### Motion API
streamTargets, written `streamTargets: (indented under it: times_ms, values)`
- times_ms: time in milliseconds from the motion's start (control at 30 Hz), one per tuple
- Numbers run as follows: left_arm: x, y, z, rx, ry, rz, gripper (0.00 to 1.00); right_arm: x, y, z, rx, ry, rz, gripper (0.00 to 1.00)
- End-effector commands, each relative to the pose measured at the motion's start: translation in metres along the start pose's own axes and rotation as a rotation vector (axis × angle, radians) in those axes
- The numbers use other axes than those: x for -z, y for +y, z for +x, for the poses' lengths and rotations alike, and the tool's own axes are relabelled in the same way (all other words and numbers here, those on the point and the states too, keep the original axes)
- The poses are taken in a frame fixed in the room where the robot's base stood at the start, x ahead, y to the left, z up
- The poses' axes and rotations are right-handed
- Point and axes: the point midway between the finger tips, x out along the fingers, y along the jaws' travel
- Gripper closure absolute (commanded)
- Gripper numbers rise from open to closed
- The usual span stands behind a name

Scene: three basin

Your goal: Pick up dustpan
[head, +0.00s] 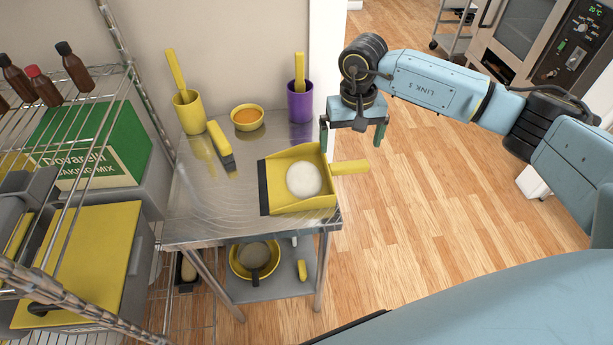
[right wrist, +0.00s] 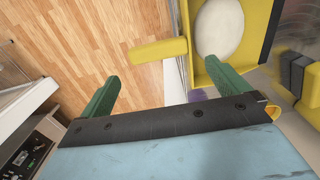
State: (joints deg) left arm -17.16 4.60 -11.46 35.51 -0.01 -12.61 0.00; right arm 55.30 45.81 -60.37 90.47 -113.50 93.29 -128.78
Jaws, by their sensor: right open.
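A yellow dustpan (head: 274,187) with a dark front lip lies on the metal table, near its right edge. A white round object (head: 304,179) sits in its pan. Its handle (head: 351,167) sticks out to the right past the table edge. My right gripper (head: 352,146) is open and empty, its green fingers just above and behind the handle. In the right wrist view the handle (right wrist: 160,52) and part of the pan (right wrist: 216,73) show ahead of the open fingers, apart from them. My left gripper is not in view.
The metal table (head: 200,210) also holds a yellow cup (head: 187,112), an orange-filled bowl (head: 247,118), a purple cup (head: 300,103) and a yellow brush (head: 220,143). A wire rack (head: 85,80) stands at left. Open wood floor (head: 440,200) lies to the right.

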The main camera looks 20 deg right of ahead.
Motion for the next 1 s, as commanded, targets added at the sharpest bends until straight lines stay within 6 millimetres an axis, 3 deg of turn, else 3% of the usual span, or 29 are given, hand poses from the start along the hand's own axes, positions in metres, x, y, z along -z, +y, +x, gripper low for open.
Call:
streamTargets:
  times_ms: [600,867,1000]
  values:
    - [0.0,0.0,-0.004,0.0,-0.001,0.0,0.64,-0.004,0.001,0.07,0.004,-0.002,0.002,0.0]
    - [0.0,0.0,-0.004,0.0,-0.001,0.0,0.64,-0.003,0.001,0.073,0.004,0.001,0.001,0.0]
    - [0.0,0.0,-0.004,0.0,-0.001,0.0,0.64,-0.003,0.001,0.073,0.004,0.0,0.001,0.14]
